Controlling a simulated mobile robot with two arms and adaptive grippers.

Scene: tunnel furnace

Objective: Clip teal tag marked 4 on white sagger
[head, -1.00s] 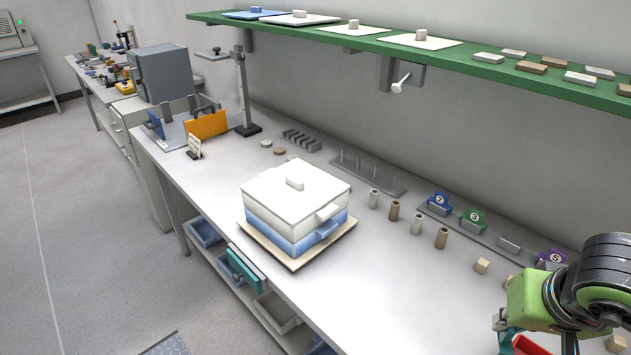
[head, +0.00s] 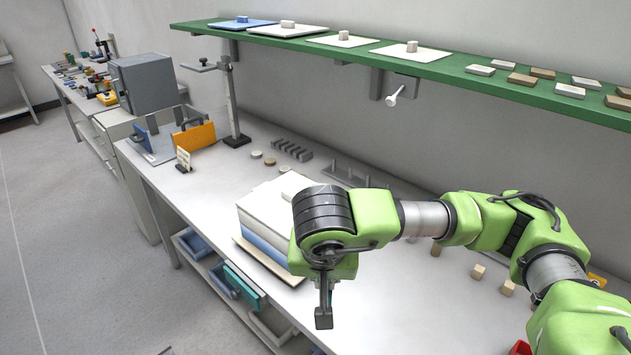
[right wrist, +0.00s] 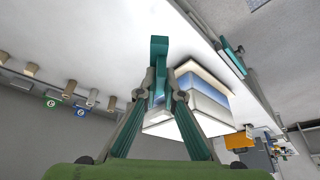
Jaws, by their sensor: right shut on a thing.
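My right gripper (head: 325,290) hangs in front of the sagger stack. The right wrist view shows its fingers closed on a teal piece (right wrist: 158,48), apparently a tag; no number is readable on it. The white sagger (head: 262,215), lidded, sits on a blue sagger (head: 265,249); my arm hides their right part. In the right wrist view the white sagger (right wrist: 209,118) and blue sagger (right wrist: 208,94) appear upside down, just beyond the fingers. My left gripper is not in view.
The stack stands on a cream board (head: 258,262). Blue (right wrist: 81,111) and green (right wrist: 52,103) tags stand on the rack, near several small cylinders. A green shelf (head: 450,68) overhangs the back. A tall stand (head: 233,105) and orange plate (head: 194,137) are at the left.

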